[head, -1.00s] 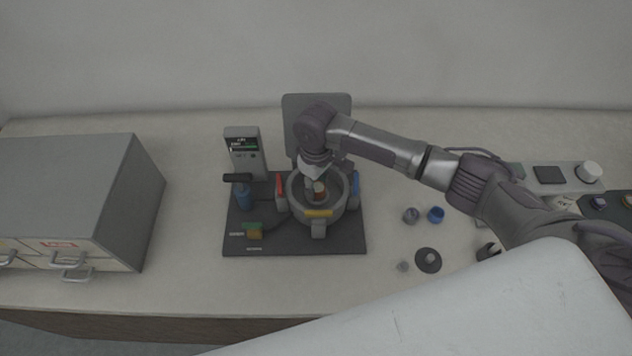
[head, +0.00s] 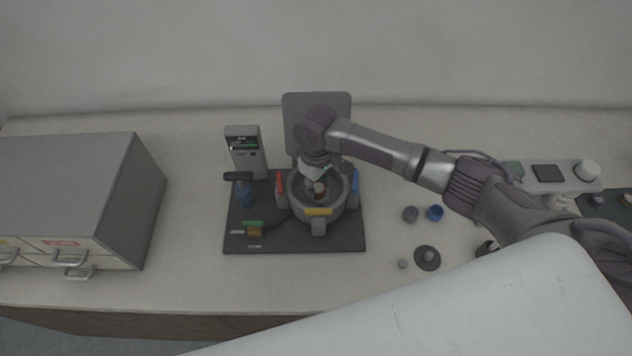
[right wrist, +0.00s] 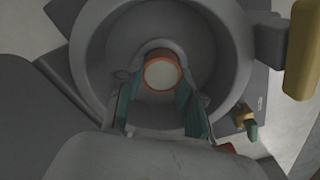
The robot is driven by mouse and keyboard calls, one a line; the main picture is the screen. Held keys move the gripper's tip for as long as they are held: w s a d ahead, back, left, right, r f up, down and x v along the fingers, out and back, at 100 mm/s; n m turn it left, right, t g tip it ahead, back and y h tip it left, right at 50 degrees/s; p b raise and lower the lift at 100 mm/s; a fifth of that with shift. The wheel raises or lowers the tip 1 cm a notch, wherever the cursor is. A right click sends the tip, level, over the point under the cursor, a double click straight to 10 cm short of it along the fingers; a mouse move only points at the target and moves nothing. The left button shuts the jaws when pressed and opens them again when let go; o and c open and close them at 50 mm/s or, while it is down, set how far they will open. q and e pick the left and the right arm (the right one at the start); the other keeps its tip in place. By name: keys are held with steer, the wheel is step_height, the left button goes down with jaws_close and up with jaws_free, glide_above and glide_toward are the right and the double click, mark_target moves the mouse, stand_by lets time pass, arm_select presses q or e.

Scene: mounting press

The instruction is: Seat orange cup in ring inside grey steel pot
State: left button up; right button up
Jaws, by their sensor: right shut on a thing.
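The grey steel pot (head: 318,207) stands on a dark base plate, with red, yellow and blue clamps around its rim. It also fills much of the right wrist view (right wrist: 92,62). The orange cup (right wrist: 161,73) shows there as an orange rim around a pale inside, down in the pot. In the head view the cup (head: 320,189) is small inside the pot. My right gripper (right wrist: 160,90) reaches into the pot from above, its teal-padded fingers shut on the cup. My left gripper is not in view.
A control box (head: 245,150) and a blue bottle (head: 243,192) stand left of the pot. A grey lid plate (head: 290,120) rises behind it. Small cups (head: 435,213) and a dark disc (head: 427,258) lie to the right. A drawer cabinet (head: 90,190) stands far left.

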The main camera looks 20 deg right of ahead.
steer(key=shift+f, duration=0.2)
stand_by(0.8)
steer(key=o, duration=1.2)
steer(key=shift+o, duration=1.2)
steer(key=shift+r+p, duration=0.15)
steer(key=shift+p, duration=0.25)
step_height(320, 180, up, 5)
steer(key=p, duration=0.5)
steer(key=shift+r+p, duration=0.65)
steer(key=shift+r, duration=0.25)
